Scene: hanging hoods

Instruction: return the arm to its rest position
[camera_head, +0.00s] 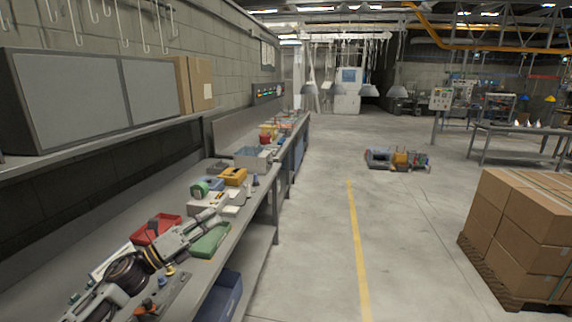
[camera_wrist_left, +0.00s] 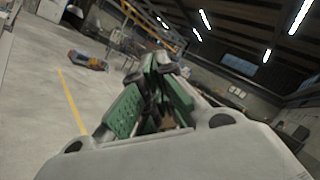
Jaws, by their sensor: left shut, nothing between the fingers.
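My left arm reaches in from the lower left of the head view, above the workbench (camera_head: 172,208). My left gripper (camera_head: 219,213) is at its far end, over the bench near a green tray (camera_head: 211,241). I cannot tell its exact height above the bench. In the left wrist view the gripper (camera_wrist_left: 160,64) shows its green and dark fingers close together and pointing away, with nothing between them. My right arm and right gripper are not in view.
Near my left arm are a red tray (camera_head: 153,231), a green tape roll (camera_head: 199,189) and a yellow box (camera_head: 233,176). A grey cabinet (camera_head: 70,95) is above the bench. Stacked cartons (camera_head: 530,225) stand at the right. The floor (camera_head: 315,225) between is clear.

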